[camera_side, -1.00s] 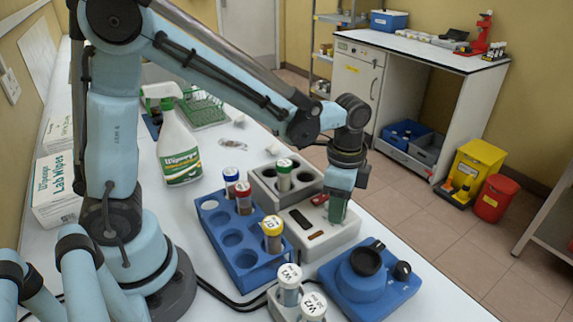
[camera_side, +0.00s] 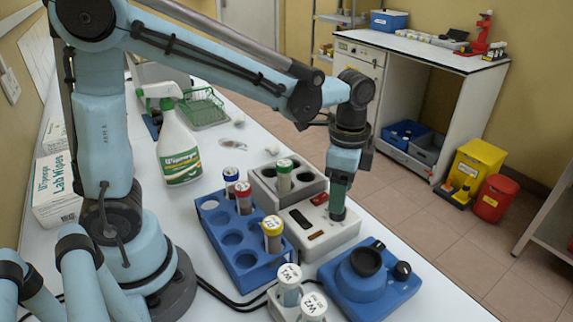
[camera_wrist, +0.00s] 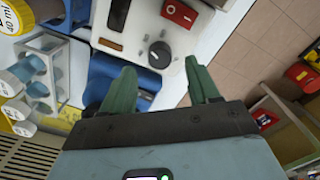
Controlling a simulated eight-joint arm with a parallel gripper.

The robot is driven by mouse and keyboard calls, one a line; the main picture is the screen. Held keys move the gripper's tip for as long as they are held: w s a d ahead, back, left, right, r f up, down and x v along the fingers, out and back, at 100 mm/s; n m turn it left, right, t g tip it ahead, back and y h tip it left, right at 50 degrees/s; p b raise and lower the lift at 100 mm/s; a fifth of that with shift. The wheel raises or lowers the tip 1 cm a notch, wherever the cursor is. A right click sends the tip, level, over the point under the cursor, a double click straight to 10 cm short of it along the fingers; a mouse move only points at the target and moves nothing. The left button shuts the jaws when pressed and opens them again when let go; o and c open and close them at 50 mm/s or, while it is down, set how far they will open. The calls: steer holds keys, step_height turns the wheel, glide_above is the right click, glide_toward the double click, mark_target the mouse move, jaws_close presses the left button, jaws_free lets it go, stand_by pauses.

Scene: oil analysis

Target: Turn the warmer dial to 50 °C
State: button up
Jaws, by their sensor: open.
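The warmer is a pale grey block (camera_side: 345,232) with a green-capped tube (camera_side: 284,175) standing in its raised rear part. Its dark round dial (camera_wrist: 159,54) shows on the panel in the wrist view, with a small pale mark; I cannot read its setting. In the side view the dial is hidden by my gripper. My gripper (camera_side: 337,214) points down over the right part of the panel. In the wrist view the green fingers of my gripper (camera_wrist: 161,76) are apart and empty, with the dial between their tips in the picture. I cannot tell whether they touch the panel.
A red switch (camera_wrist: 179,13) and a dark display (camera_wrist: 118,15) sit beside the dial. A blue mixer (camera_side: 372,289) stands in front of the warmer, a blue tube rack (camera_side: 243,262) to its left. White-capped vials (camera_side: 290,282) stand near the mixer. The table edge is close on the right.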

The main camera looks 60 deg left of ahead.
step_height(320, 180, up, 8)
steer(key=shift+r, duration=0.15)
stand_by(0.3)
steer(key=shift+f, duration=6.1)
steer(key=shift+r, duration=0.1)
